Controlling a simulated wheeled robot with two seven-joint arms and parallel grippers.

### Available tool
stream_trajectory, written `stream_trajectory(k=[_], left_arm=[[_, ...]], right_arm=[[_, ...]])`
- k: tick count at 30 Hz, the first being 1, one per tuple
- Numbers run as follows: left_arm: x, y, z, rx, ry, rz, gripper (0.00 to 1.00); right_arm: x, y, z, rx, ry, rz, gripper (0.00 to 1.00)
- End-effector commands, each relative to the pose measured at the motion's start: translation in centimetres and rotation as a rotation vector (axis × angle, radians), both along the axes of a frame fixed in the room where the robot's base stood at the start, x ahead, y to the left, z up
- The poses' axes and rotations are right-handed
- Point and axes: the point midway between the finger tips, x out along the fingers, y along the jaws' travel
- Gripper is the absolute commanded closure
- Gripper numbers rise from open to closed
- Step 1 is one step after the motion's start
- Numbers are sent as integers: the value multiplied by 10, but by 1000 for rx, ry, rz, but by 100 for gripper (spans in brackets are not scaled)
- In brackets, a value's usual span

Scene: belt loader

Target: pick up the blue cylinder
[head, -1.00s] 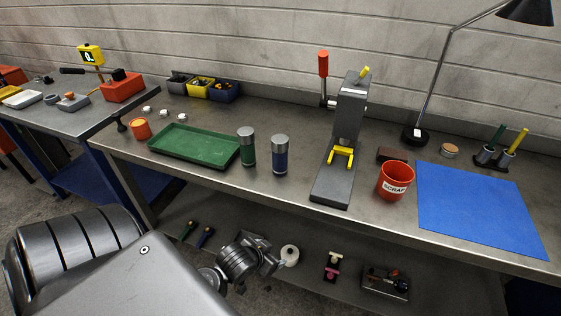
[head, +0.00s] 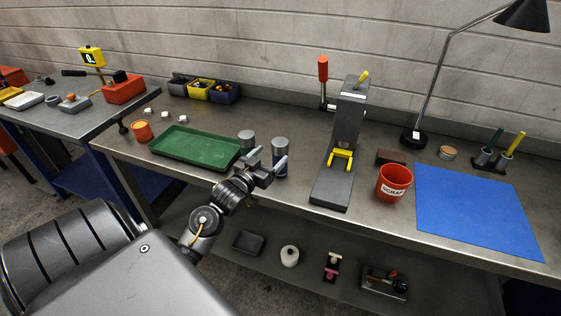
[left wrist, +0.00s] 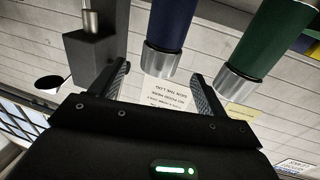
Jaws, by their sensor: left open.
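The blue cylinder with a silver cap (head: 280,146) stands upright on the bench, partly hidden by my left gripper (head: 270,169) in the head view. That gripper is open and empty, just in front of the cylinder. In the left wrist view, which looks upside down, the blue cylinder (left wrist: 172,25) lies ahead, between the lines of the two spread fingers (left wrist: 158,73). I cannot tell whether it is between the fingertips. A green cylinder (left wrist: 258,42) stands beside it, and its silver cap (head: 246,137) shows in the head view. My right gripper is not in view.
A green tray (head: 190,146) lies left of the cylinders. A grey press with a yellow fork (head: 340,160) stands to the right, then a red scrap cup (head: 394,182) and a blue mat (head: 475,210). Small bins (head: 200,90) stand at the back. A lower shelf holds several items.

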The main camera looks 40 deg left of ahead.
Motion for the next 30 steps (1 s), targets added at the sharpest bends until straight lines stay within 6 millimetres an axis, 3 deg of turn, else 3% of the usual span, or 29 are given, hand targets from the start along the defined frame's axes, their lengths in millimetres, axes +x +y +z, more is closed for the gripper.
stream_trajectory(k=[6,14,22,30], left_arm=[[26,4,1,0,1,1,25],[36,5,4,1,1,1,25],[73,11,4,0,2,2,25],[79,12,2,2,2,1,25]], right_arm=[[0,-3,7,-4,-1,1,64],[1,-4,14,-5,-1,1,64],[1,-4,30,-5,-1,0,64],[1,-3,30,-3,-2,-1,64]])
